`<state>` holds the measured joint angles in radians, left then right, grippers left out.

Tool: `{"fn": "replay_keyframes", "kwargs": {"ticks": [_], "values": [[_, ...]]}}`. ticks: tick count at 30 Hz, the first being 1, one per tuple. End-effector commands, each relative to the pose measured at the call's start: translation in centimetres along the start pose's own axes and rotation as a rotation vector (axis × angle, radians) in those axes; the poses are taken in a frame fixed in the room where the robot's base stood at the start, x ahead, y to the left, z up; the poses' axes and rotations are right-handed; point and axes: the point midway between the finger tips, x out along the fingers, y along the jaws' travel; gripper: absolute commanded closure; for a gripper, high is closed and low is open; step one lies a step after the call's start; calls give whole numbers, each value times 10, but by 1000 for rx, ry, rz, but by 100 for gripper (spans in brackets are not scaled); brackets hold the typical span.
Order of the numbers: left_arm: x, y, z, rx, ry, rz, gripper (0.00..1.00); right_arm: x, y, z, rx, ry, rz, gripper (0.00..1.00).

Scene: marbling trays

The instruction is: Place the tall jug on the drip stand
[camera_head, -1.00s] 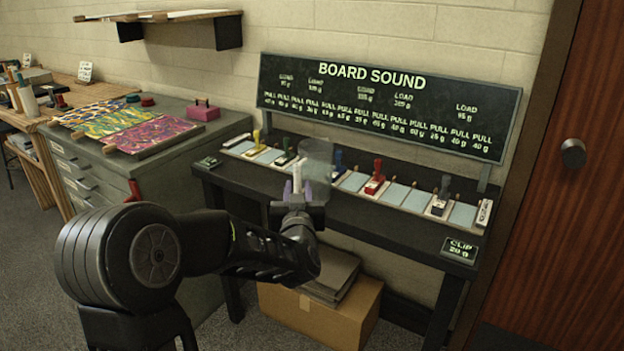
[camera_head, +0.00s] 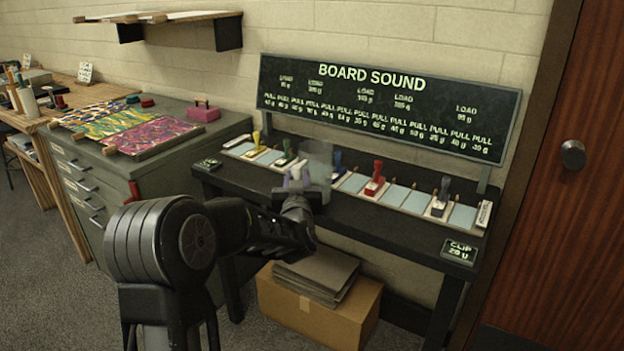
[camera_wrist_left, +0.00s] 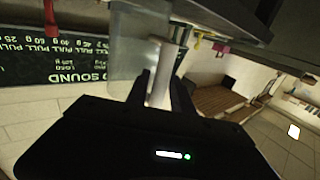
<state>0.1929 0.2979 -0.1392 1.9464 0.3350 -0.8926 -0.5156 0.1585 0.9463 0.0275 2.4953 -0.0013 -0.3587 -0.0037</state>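The tall jug (camera_head: 319,157) is clear, with a pale handle, and looks upright at the dark bench in the head view. My left gripper (camera_head: 296,186) is at its left side, with its fingers on either side of the handle. In the left wrist view, the fingers (camera_wrist_left: 163,88) close around the pale handle (camera_wrist_left: 164,72), and the clear wall of the jug (camera_wrist_left: 135,45) is beside them. I cannot tell whether its base touches the bench. I cannot make out the drip stand. My right gripper is out of view.
The dark bench (camera_head: 372,222) carries a row of pale pads and several stamps, including a red one (camera_head: 375,181). The BOARD SOUND sign (camera_head: 385,108) stands behind. Left is a drawer cabinet (camera_head: 90,185) with marbled sheets. A cardboard box (camera_head: 330,318) sits below.

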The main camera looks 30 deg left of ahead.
Motion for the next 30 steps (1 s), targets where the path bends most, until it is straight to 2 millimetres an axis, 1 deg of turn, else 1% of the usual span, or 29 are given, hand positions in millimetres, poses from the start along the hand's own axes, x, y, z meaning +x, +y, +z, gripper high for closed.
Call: {"fn": "replay_keyframes", "kwargs": {"ticks": [15, 17, 26, 30], "values": [[0, 0, 0, 0, 0, 1, 72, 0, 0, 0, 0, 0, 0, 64], [-1, 0, 0, 0, 0, 0, 76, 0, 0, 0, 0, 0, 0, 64], [-1, 0, 0, 0, 0, 1, 100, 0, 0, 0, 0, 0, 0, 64], [-1, 0, 0, 0, 0, 0, 100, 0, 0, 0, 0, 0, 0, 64]]}}
